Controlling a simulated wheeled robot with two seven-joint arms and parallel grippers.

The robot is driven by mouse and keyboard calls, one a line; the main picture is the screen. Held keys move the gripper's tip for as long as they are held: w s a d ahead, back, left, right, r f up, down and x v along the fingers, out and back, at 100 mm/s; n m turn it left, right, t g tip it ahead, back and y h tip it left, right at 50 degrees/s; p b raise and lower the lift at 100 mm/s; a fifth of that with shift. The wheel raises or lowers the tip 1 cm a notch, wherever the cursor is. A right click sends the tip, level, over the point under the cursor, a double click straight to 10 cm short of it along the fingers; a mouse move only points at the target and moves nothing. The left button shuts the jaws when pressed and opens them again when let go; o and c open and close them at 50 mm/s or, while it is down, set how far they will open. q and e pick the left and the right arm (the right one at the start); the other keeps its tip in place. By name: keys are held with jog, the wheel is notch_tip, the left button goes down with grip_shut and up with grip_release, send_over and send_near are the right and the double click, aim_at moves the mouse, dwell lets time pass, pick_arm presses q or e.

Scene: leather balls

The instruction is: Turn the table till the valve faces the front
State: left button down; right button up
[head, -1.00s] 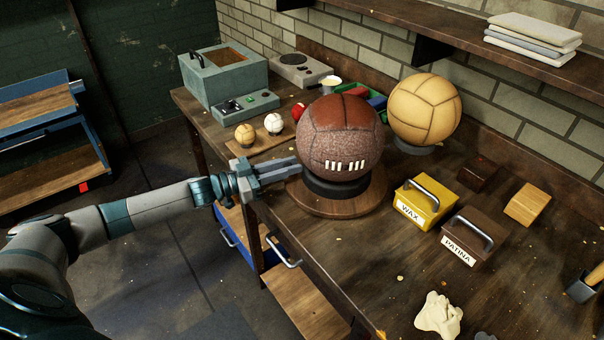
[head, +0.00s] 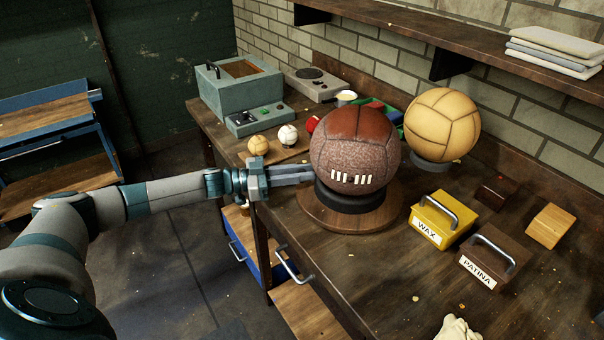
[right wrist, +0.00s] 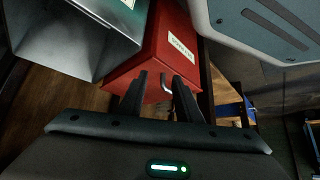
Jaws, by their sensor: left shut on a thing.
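A big brown leather ball (head: 355,145) rests in a black ring (head: 350,199) on a round wooden turntable (head: 312,215). White lace stitches (head: 351,178) show low on the side facing me; I cannot make out the valve clearly. My left gripper (head: 306,175) reaches in from the left, its fingers closed low beside the ball, at the turntable's left side. The exact spot it grips is hidden.
A tan ball (head: 441,122) stands behind to the right. A yellow WAX box (head: 440,218) and brown PATINA box (head: 488,260) sit to the right. Two small balls (head: 273,139) and a grey control box (head: 258,120) lie behind my left gripper. A shelf (head: 430,35) overhangs the back.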

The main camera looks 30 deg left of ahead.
pick_arm(q)
jog(key=c, duration=1.9)
grip_release()
